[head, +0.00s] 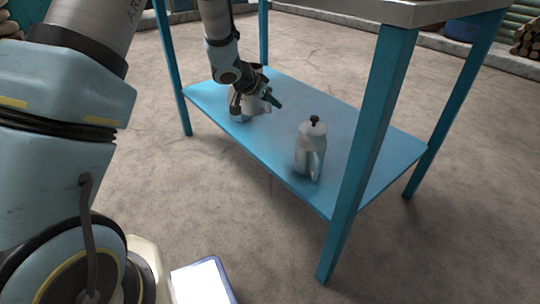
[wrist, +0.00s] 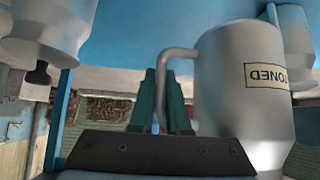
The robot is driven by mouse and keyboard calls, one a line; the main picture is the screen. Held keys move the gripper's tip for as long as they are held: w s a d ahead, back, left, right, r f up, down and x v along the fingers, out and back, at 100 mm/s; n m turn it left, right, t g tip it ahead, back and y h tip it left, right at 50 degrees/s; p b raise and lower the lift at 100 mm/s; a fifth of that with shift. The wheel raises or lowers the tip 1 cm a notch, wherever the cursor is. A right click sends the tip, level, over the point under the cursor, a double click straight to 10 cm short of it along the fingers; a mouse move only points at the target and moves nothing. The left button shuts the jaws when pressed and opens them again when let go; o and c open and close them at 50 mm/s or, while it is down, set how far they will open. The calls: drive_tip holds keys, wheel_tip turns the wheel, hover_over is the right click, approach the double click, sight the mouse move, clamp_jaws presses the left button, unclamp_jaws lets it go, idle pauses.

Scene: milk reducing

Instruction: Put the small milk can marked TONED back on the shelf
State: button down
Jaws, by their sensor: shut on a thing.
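The small silvery milk can (wrist: 248,85) marked TONED fills the right of the wrist view, which shows the scene upside down. Its label (wrist: 268,76) is readable as inverted text. My gripper (wrist: 160,90) is shut on the can's bent handle (wrist: 175,55).
Another can (head: 312,148) with a black knob stands on the shelf nearer the front; a can with a black knob also shows in the wrist view (wrist: 42,30). Part of a further can (wrist: 293,35) shows behind the TONED one. Blue table legs (head: 368,140) and the tabletop (head: 430,12) frame the shelf.

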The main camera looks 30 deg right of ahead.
drive_tip(key=shift+m+g, duration=0.4)
drive_tip(key=shift+m, duration=0.1)
drive_tip(key=d+f+b, duration=0.1)
drive_tip(key=f+b, duration=0.1)
drive_tip(key=f, duration=0.2)
drive_tip(key=s+d+f+b, duration=0.1)
drive_tip(key=d+f+b, duration=0.1)
drive_tip(key=f, duration=0.2)
drive_tip(key=d+f+b, duration=0.2)
drive_tip(key=f, duration=0.2)
drive_tip(key=shift+s+f, duration=0.15)
drive_tip(key=shift+s, duration=0.25)
drive_tip(key=shift+f+b, duration=0.15)
drive_tip(key=shift+b, duration=0.3)
drive_tip(key=c, duration=0.9)
unclamp_jaws()
